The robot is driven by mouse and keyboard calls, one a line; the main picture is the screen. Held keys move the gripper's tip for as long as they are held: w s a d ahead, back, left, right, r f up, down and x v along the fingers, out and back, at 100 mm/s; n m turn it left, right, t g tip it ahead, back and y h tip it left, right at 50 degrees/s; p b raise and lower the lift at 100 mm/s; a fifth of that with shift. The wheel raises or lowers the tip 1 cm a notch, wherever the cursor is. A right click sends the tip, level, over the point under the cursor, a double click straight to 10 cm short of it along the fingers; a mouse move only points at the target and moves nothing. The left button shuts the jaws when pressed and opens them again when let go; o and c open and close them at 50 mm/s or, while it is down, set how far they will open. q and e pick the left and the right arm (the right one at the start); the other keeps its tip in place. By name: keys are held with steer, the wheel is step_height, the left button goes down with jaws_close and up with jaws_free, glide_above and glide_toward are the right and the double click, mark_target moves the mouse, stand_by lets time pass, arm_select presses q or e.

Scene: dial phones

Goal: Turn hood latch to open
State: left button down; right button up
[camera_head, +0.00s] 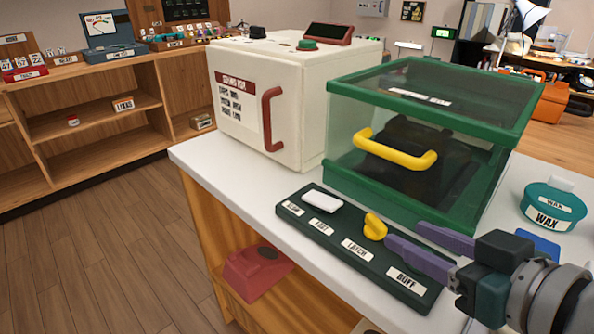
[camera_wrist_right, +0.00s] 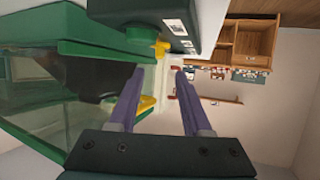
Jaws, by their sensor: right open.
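The hood is a clear box with a green frame (camera_head: 430,80) and a yellow bar handle (camera_head: 395,150); it looks closed. A dark machine sits inside. In front of it lies a dark green panel (camera_head: 335,238) with a yellow knob (camera_head: 375,226) near the label LATCH. My right gripper (camera_head: 402,233) is open, its purple fingers pointing at the knob from the right. The knob stands just beyond the fingertips and seems clear of them. In the right wrist view the yellow knob (camera_wrist_right: 160,47) shows ahead, between the lines of the open fingers (camera_wrist_right: 159,70). My left gripper is out of view.
A white cabinet with a red handle (camera_head: 271,120) stands left of the hood. A green WAX tin (camera_head: 552,207) is at the right on the white counter (camera_head: 250,170). A white switch (camera_head: 321,201) sits on the panel. A red object (camera_head: 255,275) lies on the shelf below.

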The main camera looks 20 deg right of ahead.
mark_target(375, 219)
steer(key=b+x, duration=0.1)
steer(key=x, duration=0.6)
steer(key=shift+w+f, duration=0.1)
steer(key=shift+w, duration=0.1)
jaws_close()
stand_by(0.4)
